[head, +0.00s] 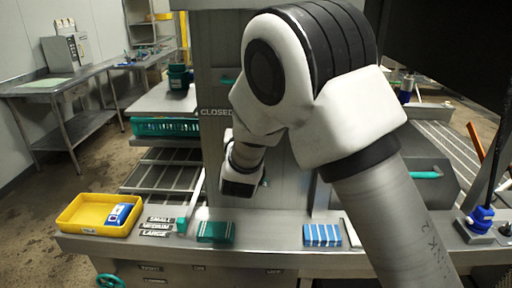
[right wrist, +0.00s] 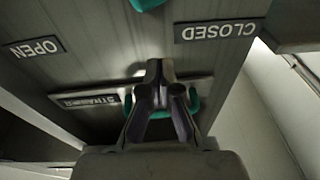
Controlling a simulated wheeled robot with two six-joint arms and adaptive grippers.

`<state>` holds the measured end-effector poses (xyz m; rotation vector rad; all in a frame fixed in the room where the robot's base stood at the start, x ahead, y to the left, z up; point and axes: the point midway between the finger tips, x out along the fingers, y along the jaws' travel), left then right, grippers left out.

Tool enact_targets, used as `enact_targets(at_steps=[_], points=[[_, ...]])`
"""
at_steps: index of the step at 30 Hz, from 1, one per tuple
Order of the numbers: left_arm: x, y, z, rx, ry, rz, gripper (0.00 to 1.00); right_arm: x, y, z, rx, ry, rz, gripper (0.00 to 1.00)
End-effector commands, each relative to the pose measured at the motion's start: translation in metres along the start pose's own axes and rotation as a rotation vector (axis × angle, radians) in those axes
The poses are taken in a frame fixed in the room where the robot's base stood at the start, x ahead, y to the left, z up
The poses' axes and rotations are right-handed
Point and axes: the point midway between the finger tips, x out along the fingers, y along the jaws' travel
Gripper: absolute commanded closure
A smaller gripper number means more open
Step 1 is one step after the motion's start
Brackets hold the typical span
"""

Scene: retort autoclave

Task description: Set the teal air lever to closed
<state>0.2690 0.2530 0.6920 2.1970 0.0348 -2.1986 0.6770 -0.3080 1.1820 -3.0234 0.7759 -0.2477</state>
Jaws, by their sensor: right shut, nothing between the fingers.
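A grey upright panel (head: 210,50) carries a CLOSED plate (head: 216,112); in the right wrist view the picture is upside down, with a CLOSED plate (right wrist: 215,31) at right and an OPEN plate (right wrist: 36,47) at left. A teal part (right wrist: 147,4) is cut off by the top edge there, between the plates. Another teal part (right wrist: 192,103) shows behind my right gripper (right wrist: 162,92), which is shut and empty in front of the panel; contact is unclear. In the head view my right arm hides most of the panel, with a teal bit (head: 228,81) beside it. I cannot tell which part is the air lever.
The bench ledge (head: 270,245) below holds a yellow tray (head: 80,222) with a blue item, size labels, a teal block (head: 215,232) and a blue-striped block (head: 322,235). A teal basket (head: 165,127) stands behind. A blue valve (head: 480,217) is at right. Open floor lies left.

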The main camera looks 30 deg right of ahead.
Motion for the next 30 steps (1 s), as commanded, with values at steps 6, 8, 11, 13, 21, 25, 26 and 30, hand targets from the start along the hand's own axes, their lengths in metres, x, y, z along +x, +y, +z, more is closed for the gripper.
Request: enact_targets(at_steps=[6,8,11,13,21,25,26,30], points=[[-0.03,0.0,0.0,0.0,0.0,0.0,0.6,-0.042,0.033,0.007,0.689,-0.021,-0.117,1.0],[-0.043,0.0,0.0,0.0,0.0,0.0,0.6,-0.058,0.045,0.011,0.872,-0.071,-0.137,1.0],[-0.08,0.001,0.0,0.0,0.0,0.0,0.6,-0.095,0.071,0.016,1.135,-0.21,-0.12,1.0],[-0.095,0.001,-0.001,0.0,0.001,0.0,0.6,-0.113,0.087,0.028,1.148,-0.291,-0.07,1.0],[-0.084,0.001,0.0,0.0,0.0,0.0,0.6,-0.114,0.101,0.052,1.147,-0.319,-0.009,1.0],[-0.057,0.0,0.0,0.0,0.0,0.0,0.6,-0.105,0.1,0.059,1.149,-0.314,-0.01,1.0],[-0.05,0.0,0.0,0.0,0.0,0.0,0.6,-0.103,0.099,0.06,1.149,-0.314,-0.01,1.0],[-0.045,0.0,0.001,0.0,-0.002,0.0,0.6,-0.084,0.096,0.052,1.146,-0.32,-0.009,1.0]])
